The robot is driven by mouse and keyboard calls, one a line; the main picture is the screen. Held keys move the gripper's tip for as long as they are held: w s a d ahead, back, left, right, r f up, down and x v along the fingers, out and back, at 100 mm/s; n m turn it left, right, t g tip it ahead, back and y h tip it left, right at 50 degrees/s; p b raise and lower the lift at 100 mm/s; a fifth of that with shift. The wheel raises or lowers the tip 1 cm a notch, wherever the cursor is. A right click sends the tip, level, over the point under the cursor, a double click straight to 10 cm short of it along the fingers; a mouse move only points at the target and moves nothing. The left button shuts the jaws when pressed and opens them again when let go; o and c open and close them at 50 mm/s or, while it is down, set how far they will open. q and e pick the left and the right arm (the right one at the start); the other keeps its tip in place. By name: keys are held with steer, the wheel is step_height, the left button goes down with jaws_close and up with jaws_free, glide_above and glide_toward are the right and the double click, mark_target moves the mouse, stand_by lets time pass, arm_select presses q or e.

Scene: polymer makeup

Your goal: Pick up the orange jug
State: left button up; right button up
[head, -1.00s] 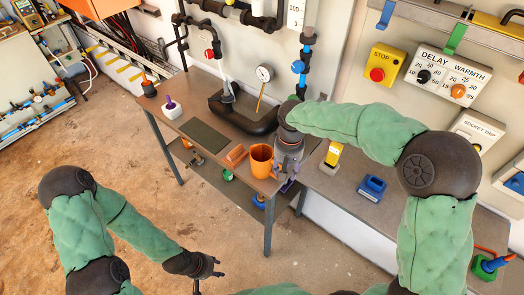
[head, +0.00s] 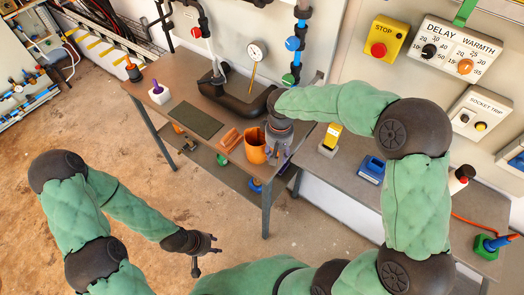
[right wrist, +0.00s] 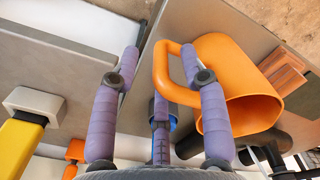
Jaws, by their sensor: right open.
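The orange jug (head: 255,148) stands upright on the brown table near its front right corner. In the right wrist view its orange body (right wrist: 235,100) is at right and its handle (right wrist: 163,75) points toward my right gripper (right wrist: 160,58). That gripper's purple fingers are spread open around the handle area, with the right finger overlapping the handle's opening. Whether they touch the handle cannot be told. In the head view my right gripper (head: 277,155) is just right of the jug. My left gripper (head: 207,258) hangs empty over the floor with its fingers apart.
A yellow tool (head: 331,135) and a blue box (head: 371,169) are on the grey bench at right.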

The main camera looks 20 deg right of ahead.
step_height(320, 180, down, 4)
steer(key=shift+w+r+b, duration=0.1)
steer(key=shift+r+b, duration=0.05)
steer(key=shift+b, duration=0.3)
jaws_close()
steer(key=shift+r, duration=0.2)
